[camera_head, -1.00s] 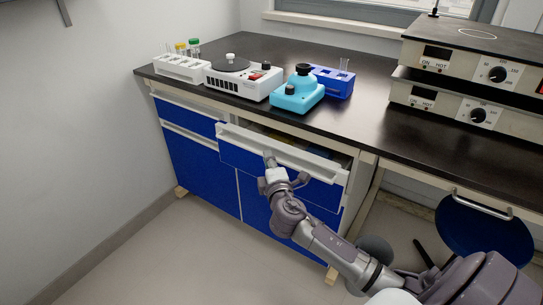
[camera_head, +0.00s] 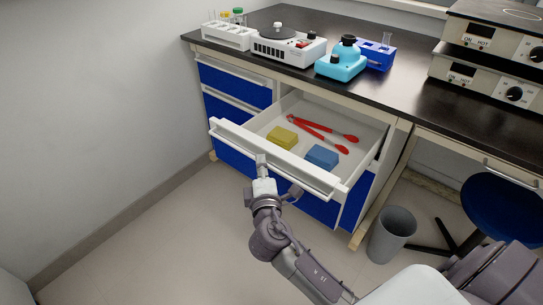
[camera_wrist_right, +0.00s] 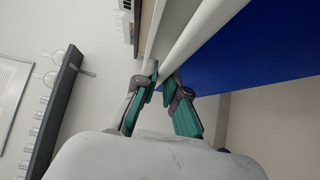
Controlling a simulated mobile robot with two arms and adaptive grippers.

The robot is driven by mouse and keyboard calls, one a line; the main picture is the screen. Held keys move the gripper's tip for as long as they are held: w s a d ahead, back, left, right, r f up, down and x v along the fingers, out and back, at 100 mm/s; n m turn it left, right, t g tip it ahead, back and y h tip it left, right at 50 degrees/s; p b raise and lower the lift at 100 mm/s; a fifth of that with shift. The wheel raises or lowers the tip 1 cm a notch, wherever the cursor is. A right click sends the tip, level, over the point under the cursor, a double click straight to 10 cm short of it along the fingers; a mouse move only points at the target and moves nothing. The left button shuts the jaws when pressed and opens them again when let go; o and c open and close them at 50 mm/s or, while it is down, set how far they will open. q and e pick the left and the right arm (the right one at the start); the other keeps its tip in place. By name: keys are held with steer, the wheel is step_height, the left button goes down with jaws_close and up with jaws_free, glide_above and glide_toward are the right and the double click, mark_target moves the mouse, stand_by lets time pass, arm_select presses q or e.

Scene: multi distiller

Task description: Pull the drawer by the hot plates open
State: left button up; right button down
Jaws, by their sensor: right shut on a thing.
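The drawer (camera_head: 228,132) nearer the hot plates is pulled well out from under the black counter. Inside it lie red tongs (camera_head: 322,130), a yellow block (camera_head: 282,138) and a blue block (camera_head: 322,156). My right gripper (camera_head: 262,160) is at the middle of the drawer's white front edge. In the right wrist view, my right gripper (camera_wrist_right: 157,85) is shut on that white edge, with the blue drawer front beside it. Two stacked hot plates (camera_head: 462,72) stand on the counter at the right. My left gripper is not in view.
On the counter (camera_head: 400,105) stand a white tube rack (camera_head: 226,38), a white device (camera_head: 283,48), a turquoise device (camera_head: 341,66) and a blue rack (camera_head: 378,55). A grey bin (camera_head: 391,236) and a blue stool (camera_head: 500,212) are at right. The floor at left is clear.

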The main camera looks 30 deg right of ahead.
steer(key=shift+s+a, duration=0.25)
steer(key=shift+a, duration=0.3)
steer(key=c, duration=1.2)
jaws_free()
steer(key=shift+c, duration=0.2)
steer(key=v, duration=1.2)
